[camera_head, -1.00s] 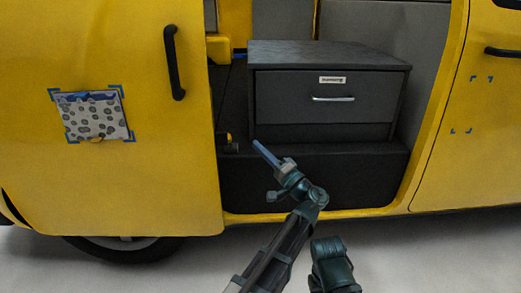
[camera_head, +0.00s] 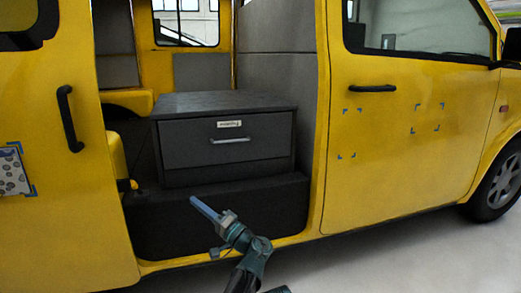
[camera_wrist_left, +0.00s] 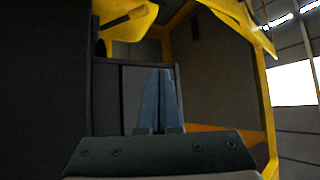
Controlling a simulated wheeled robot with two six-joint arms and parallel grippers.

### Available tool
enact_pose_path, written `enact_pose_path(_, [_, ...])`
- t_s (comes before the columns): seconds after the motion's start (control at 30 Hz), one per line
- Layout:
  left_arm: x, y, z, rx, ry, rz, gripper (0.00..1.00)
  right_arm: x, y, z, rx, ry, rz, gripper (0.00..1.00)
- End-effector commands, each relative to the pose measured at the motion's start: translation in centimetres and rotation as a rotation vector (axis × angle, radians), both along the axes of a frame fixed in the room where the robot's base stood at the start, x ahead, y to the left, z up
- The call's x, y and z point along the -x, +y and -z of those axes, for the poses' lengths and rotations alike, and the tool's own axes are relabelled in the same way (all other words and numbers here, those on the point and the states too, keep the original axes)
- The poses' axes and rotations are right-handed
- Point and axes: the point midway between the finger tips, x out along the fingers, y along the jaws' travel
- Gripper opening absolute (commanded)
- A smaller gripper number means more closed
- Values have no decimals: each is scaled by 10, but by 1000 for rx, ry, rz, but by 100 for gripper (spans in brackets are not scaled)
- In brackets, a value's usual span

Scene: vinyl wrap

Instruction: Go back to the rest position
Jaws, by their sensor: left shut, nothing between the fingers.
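My left gripper (camera_head: 204,210) is in front of the van's open side doorway, below and in front of the dark drawer cabinet (camera_head: 225,140). In the left wrist view its two blue fingers (camera_wrist_left: 161,100) are together with nothing between them. The drawer with its silver handle (camera_head: 231,140) is closed. My right gripper cannot be made out; only a small dark part of my body shows at the bottom edge.
The yellow van (camera_head: 410,150) fills the view. The slid-open door (camera_head: 50,190) carries a patterned sheet (camera_head: 14,172) at the left edge. Blue corner marks (camera_head: 428,118) are on the front door. Pale floor (camera_head: 400,260) is clear.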

Motion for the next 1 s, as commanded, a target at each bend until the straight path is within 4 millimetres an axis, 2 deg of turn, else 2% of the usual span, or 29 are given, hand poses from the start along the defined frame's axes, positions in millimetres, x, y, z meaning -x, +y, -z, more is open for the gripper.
enact_pose_path(0.37, [12,30,31,132,67,-44,0,0,0,0,0,0,0,50])
enact_pose_path(0.57, [25,54,62,261,132,-82,0,0,0,0,0,0,0,50])
enact_pose_path(0.77, [50,80,114,471,237,-132,0,0,0,0,0,0,0,50])
enact_pose_path(0.9, [80,94,167,698,349,-172,0,0,0,0,0,0,0,50])
enact_pose_path(1.0, [108,93,211,907,444,-189,0,0,0,0,0,0,0,50])
